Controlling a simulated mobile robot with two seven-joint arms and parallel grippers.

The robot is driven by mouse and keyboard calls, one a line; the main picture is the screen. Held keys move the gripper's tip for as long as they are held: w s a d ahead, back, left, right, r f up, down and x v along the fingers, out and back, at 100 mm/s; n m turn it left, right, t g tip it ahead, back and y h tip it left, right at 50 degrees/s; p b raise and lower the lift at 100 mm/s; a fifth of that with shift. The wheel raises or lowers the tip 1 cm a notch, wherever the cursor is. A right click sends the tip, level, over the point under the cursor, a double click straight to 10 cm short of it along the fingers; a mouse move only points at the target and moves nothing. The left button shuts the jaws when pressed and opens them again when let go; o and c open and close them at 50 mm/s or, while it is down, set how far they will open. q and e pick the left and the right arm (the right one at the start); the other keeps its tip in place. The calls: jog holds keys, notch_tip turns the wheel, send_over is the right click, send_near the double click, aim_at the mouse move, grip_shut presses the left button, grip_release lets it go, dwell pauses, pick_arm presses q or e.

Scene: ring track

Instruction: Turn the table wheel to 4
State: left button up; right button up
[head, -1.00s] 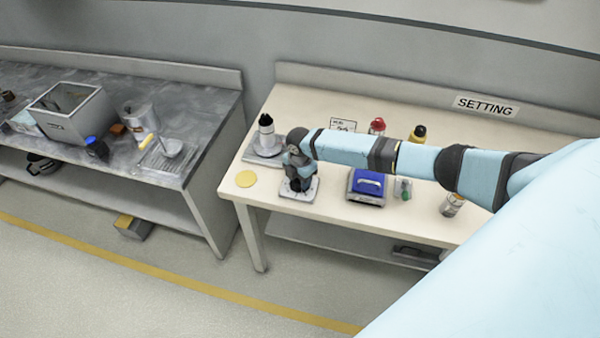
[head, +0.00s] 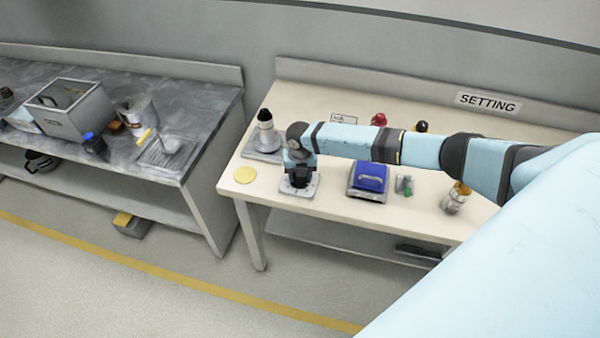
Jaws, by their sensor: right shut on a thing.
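My right gripper (head: 299,178) points down over a small light square plate (head: 302,191) near the front left of the cream table. It is shut on the wheel there, which the gripper and wrist mostly hide. I cannot read any numbers on the plate, so the wheel's setting cannot be told. My left gripper is not in view.
A grey bench (head: 212,119) stands at left.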

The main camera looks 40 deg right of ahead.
jog(key=shift+n, duration=0.5)
jog(key=o, duration=0.9)
jog(key=shift+o, duration=0.2)
notch_tip(320, 180, up, 14)
jog(key=b, duration=0.1)
